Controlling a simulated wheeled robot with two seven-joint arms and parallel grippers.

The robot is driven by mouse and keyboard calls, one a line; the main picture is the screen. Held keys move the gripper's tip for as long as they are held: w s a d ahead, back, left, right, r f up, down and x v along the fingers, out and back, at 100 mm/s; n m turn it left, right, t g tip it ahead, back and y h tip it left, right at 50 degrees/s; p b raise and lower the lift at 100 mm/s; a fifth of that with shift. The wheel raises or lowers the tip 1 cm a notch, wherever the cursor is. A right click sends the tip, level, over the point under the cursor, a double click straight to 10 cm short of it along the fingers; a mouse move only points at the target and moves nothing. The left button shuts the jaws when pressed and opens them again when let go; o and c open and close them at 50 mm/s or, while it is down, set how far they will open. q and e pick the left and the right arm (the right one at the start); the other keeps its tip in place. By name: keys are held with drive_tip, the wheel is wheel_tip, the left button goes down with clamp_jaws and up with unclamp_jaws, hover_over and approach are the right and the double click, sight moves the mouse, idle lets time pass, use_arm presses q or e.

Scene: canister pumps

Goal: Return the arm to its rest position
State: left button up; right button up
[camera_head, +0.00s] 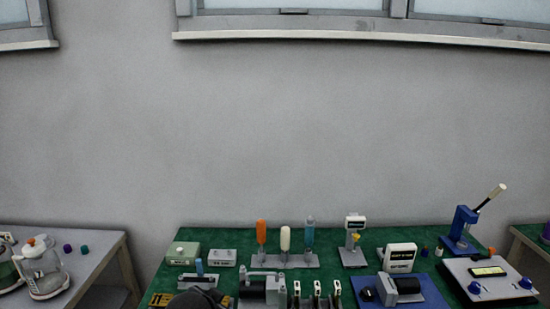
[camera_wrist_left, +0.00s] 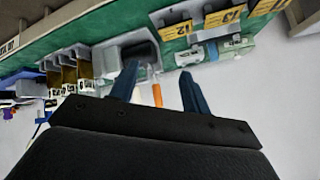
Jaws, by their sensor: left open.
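My left gripper (camera_wrist_left: 160,78) shows in the left wrist view with its two dark blue fingers spread apart. No object is gripped between them. An orange stick (camera_wrist_left: 157,95) shows in the gap between the fingers; I cannot tell how far off it is. In the head view a dark rounded shape (camera_head: 199,299) at the bottom edge is probably part of my left arm, over the table's near edge. Its fingers cannot be made out there. My right gripper is not in view.
A green-topped table (camera_head: 215,237) holds several devices: an orange-topped stand (camera_head: 261,232), a grey pump block (camera_head: 262,289), a blue-based pump (camera_head: 405,286) and a blue lever press (camera_head: 463,225). A side table (camera_head: 98,245) at left carries glass kettles (camera_head: 42,268).

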use_arm(q)
drive_tip(key=s+f+n+g+b, duration=0.3)
drive_tip(key=s+f+g, duration=0.4)
drive_tip(key=s+f, duration=2)
drive_tip(key=s+n, duration=0.1)
drive_tip(key=s, duration=0.2)
drive_tip(key=shift+s+d+h, duration=0.25)
drive_tip(key=shift+s+h, duration=0.1)
drive_tip(key=shift+h, duration=0.05)
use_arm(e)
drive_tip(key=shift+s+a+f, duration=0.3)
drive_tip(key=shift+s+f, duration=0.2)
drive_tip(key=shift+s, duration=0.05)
use_arm(q)
drive_tip(key=shift+c, duration=0.5)
